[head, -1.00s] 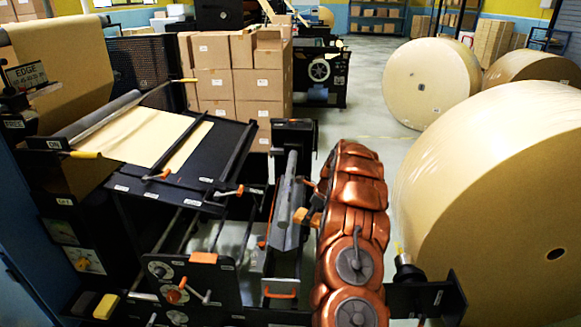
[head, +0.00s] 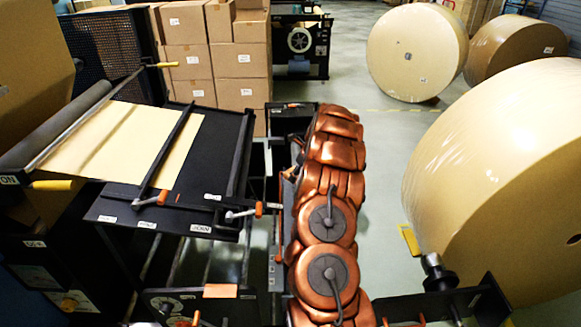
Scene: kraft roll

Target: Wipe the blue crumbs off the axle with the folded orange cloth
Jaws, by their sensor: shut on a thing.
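My copper-coloured arm (head: 323,215) rises through the middle of the head view. My gripper cannot be made out; it seems to be behind the arm. A small dark and tan piece (head: 292,171) shows at the arm's left edge, too little to say what it is. The long dark axle is mostly or wholly covered by my arm. A flat orange patch (head: 220,290) lies on the black machine front at the lower left; I cannot tell whether it is cloth. No blue crumbs can be made out.
A black table (head: 215,150) with kraft paper (head: 120,140) and orange-handled levers stands left. Stacked cartons (head: 205,60) are behind it. A large kraft roll (head: 500,180) and a dark chuck on a bracket (head: 437,270) stand right. Open floor (head: 385,150) lies between.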

